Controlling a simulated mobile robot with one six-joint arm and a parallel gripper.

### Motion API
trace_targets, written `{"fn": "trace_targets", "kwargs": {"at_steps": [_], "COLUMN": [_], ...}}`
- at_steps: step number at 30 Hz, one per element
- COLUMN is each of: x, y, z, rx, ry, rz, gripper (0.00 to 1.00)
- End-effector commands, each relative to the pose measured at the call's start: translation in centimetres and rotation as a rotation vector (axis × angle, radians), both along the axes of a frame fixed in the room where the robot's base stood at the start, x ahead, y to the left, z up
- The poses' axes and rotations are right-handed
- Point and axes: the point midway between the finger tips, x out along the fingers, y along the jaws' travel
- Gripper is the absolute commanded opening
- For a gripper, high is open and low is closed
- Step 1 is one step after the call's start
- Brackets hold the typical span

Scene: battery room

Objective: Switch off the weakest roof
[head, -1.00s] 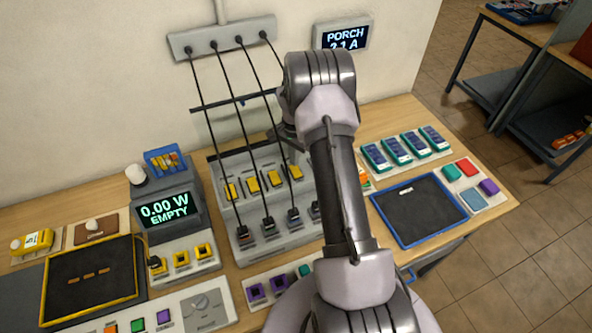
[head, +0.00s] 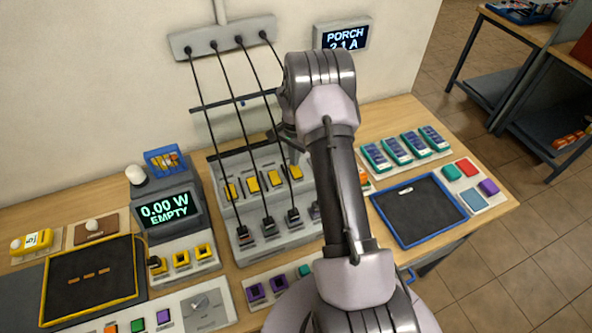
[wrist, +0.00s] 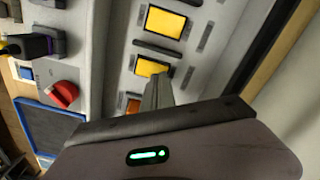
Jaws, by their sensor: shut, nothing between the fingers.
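A grey switch panel (head: 282,222) stands on the bench, with a row of yellow switches (head: 253,185) and black cables plugged in below them. My arm hides its right end. In the wrist view, two yellow switches (wrist: 166,20) and an orange one (wrist: 133,105) show. My gripper (wrist: 160,78) is shut and empty, its tips at the lower edge of the nearer yellow switch (wrist: 151,67). I cannot tell whether they touch it. A wall display (head: 343,36) reads PORCH 2.1 A. No roof label is readable.
The cables hang from a wall strip (head: 222,37) above the panel. A meter (head: 168,209) reading 0.00 W EMPTY stands left of it. A blue-rimmed tray (head: 420,237) lies to the right, with several teal devices (head: 397,152) behind. A red knob (wrist: 62,94) shows in the wrist view.

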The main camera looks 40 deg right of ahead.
Motion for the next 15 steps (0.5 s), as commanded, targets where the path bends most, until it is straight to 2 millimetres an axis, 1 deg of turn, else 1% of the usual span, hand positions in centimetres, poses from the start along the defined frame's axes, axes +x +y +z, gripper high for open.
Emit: {"fn": "trace_targets", "kwargs": {"at_steps": [15], "x": [0.0], "y": [0.0], "z": [-0.4], "rx": [0.0], "ry": [0.0], "rz": [0.0], "gripper": [0.0]}}
